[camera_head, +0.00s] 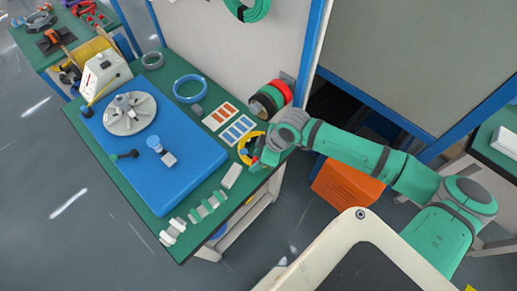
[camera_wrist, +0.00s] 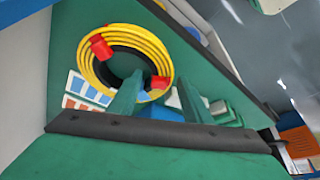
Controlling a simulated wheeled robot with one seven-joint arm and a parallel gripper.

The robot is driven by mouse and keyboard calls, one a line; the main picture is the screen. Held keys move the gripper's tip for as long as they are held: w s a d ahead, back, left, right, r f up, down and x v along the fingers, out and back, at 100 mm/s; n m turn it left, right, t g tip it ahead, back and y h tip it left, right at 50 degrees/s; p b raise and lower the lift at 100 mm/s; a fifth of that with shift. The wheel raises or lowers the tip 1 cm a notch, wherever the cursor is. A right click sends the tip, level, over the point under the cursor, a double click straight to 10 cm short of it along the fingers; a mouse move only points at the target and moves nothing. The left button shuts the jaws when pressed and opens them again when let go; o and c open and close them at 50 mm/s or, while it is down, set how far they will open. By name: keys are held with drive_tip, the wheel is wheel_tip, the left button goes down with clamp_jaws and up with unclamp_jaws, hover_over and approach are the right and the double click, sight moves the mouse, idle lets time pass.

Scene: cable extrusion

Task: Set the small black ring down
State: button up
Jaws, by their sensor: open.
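The small black ring (camera_wrist: 103,57) shows in the wrist view as a dark band inside a yellow coil (camera_wrist: 88,66) that carries red clips. Both appear to lie on the green table top; whether the ring touches the coil is unclear. My gripper (camera_wrist: 160,80) is open, its two green fingers apart. The left finger overlaps the lower right of the ring and coil in the picture; I cannot tell whether it touches them. In the head view my gripper (camera_head: 264,158) is at the table's right edge beside the yellow coil (camera_head: 245,152), and the black ring is hard to make out.
Red, green and black coils (camera_head: 269,100) hang on a holder behind my gripper. Cards with orange and blue strips (camera_head: 236,130) lie left of it. A white block (camera_head: 231,176) and green-and-white pieces (camera_head: 208,206) lie along the front edge. A blue board (camera_head: 190,160) fills the table's middle.

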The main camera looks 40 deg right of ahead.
clamp_jaws()
drive_tip(key=shift+r, duration=0.2)
